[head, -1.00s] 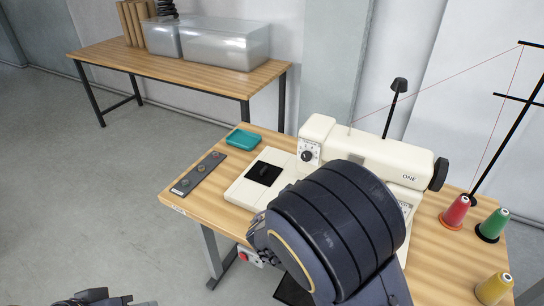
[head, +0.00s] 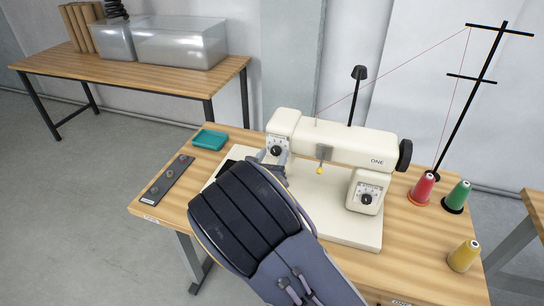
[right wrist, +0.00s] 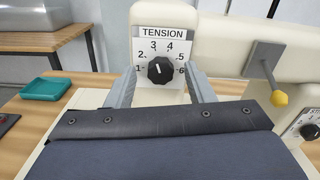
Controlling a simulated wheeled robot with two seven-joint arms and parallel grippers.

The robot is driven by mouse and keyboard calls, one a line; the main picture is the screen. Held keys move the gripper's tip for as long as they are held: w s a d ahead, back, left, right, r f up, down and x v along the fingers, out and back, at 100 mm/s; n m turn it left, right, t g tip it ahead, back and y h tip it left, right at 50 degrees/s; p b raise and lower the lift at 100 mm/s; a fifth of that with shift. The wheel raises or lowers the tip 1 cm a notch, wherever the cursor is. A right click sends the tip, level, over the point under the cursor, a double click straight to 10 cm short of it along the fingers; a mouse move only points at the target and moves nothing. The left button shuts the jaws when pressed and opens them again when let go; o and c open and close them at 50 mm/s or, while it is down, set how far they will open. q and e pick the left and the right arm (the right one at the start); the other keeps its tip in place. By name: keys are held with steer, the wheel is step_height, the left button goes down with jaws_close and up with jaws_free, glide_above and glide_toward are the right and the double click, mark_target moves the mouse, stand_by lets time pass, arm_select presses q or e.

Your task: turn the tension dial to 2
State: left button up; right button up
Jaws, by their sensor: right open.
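The black tension dial (right wrist: 160,70) sits on the white TENSION plate (right wrist: 161,45), marked 1 to 6, on the cream sewing machine (head: 335,142). Its pale pointer mark seems to point up, slightly left, near 3. The dial also shows in the head view (head: 276,151). My right gripper (right wrist: 162,73) is open, with one finger on each side of the dial. I cannot tell whether the fingers touch it. In the head view my right wrist hides part of the machine bed and most of the gripper. My left gripper is not in view.
A second dial (head: 366,198) is on the machine's right column. A yellow-tipped lever (right wrist: 279,98) hangs right of the gripper. A teal tray (head: 210,139) and a dark strip (head: 166,180) lie on the left. Thread cones (head: 456,197) stand on the right.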

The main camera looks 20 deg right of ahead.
steer(key=c, duration=1)
steer(key=shift+r+n+p, duration=0.15)
steer(key=shift+n+p, duration=0.55)
steer(key=shift+p, duration=0.4)
steer(key=n+p, duration=0.3)
steer(key=shift+a+f+n+p, duration=0.1)
steer(key=shift+f+n+p, duration=0.1)
steer(key=shift+n+p, duration=1.5)
steer(key=shift+f, duration=0.1)
